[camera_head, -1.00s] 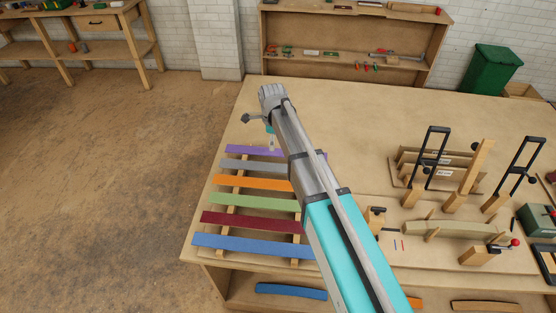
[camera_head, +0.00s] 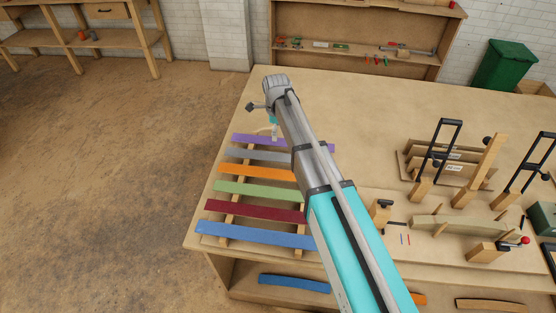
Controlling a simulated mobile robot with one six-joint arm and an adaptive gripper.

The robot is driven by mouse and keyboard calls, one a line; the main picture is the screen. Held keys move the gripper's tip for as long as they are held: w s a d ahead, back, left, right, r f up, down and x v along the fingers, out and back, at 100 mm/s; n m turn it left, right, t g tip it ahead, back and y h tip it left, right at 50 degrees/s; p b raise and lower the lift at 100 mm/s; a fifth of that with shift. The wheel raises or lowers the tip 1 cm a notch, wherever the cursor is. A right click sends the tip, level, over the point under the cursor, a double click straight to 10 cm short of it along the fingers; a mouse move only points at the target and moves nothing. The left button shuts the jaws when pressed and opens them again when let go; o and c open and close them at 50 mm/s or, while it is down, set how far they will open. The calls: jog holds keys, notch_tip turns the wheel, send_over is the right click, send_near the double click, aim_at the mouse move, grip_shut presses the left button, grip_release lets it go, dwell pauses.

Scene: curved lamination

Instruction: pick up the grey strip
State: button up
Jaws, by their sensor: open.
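The grey strip (camera_head: 256,155) lies across two wooden rails on the workbench, second from the back in a row of coloured strips. My gripper (camera_head: 275,133) points down over the back of the row, near the purple strip (camera_head: 248,138), a little behind the grey strip in the picture. It looks small and partly hidden by my wrist; it is open, with nothing seen in it. I cannot tell its height above the strips.
Orange (camera_head: 250,172), green (camera_head: 255,191), dark red (camera_head: 250,210) and blue (camera_head: 255,234) strips lie in front of the grey one. Clamps and a wooden form (camera_head: 445,226) stand at the right. The bench (camera_head: 345,95) behind my arm is clear.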

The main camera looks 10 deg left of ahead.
jog(key=b, duration=0.6)
send_over(276, 157)
jog(key=shift+w+f, duration=0.15)
jog(key=shift+f, duration=1.5)
jog(key=shift+w+f, duration=0.15)
jog(key=shift+f, duration=1.5)
jog(key=shift+s+a+f+b, duration=0.1)
jog(key=shift+f+b, duration=1.2)
jog(key=shift+s+f+b, duration=0.1)
jog(key=shift+f+b, duration=1.15)
jog(key=shift+f, duration=0.05)
jog(key=shift+f, duration=0.2)
jog(key=c, duration=1.1)
